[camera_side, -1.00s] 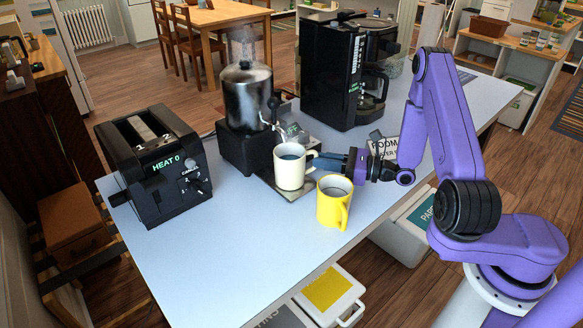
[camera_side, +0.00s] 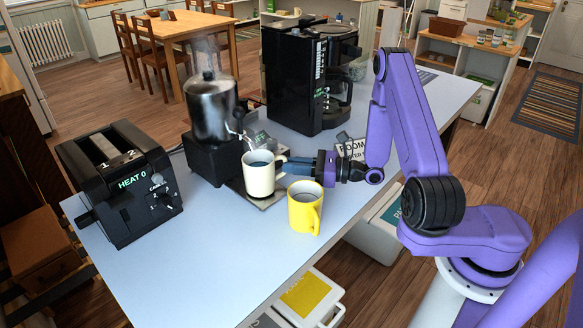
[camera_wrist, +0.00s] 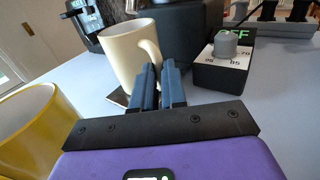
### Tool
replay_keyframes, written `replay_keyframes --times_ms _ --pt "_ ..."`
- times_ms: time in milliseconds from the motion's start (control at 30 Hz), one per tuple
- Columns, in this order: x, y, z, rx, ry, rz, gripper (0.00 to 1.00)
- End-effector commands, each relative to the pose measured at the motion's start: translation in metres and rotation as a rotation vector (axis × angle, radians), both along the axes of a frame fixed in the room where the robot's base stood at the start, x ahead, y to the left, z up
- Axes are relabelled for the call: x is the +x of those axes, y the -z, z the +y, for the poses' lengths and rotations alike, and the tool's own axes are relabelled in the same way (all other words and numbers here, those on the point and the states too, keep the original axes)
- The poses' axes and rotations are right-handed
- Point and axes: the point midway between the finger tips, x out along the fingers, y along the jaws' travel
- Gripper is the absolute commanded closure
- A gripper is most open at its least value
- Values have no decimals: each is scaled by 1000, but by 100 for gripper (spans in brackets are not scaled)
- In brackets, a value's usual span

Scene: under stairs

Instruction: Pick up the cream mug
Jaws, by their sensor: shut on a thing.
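The cream mug (camera_side: 258,178) stands upright on the dark tray (camera_side: 272,201) of the silver dispenser, with dark liquid visible inside. In the wrist view the cream mug (camera_wrist: 122,58) is straight ahead, its handle facing me. My gripper (camera_side: 286,166) reaches in from the right of the mug. In the wrist view my gripper's two blue fingers (camera_wrist: 159,80) are close together on the handle, and they hide its lower part. I see no gap between the mug and the tray.
A yellow mug (camera_side: 303,212) stands close in front of my gripper, also at left in the wrist view (camera_wrist: 35,125). The dispenser (camera_side: 211,115) stands behind the cream mug, a black coffee machine (camera_side: 292,85) farther back. A toaster (camera_side: 122,185) is left. The table's front left is clear.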

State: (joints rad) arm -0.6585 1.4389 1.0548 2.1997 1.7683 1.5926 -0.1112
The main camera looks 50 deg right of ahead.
Motion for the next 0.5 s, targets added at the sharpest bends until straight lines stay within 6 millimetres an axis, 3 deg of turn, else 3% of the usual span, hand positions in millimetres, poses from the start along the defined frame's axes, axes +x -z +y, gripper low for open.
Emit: replay_keyframes --times_ms 200,500 --pt "-2 -12 -2 2 1 -2 100" --pt "-27 -11 -20 4 4 -1 100"
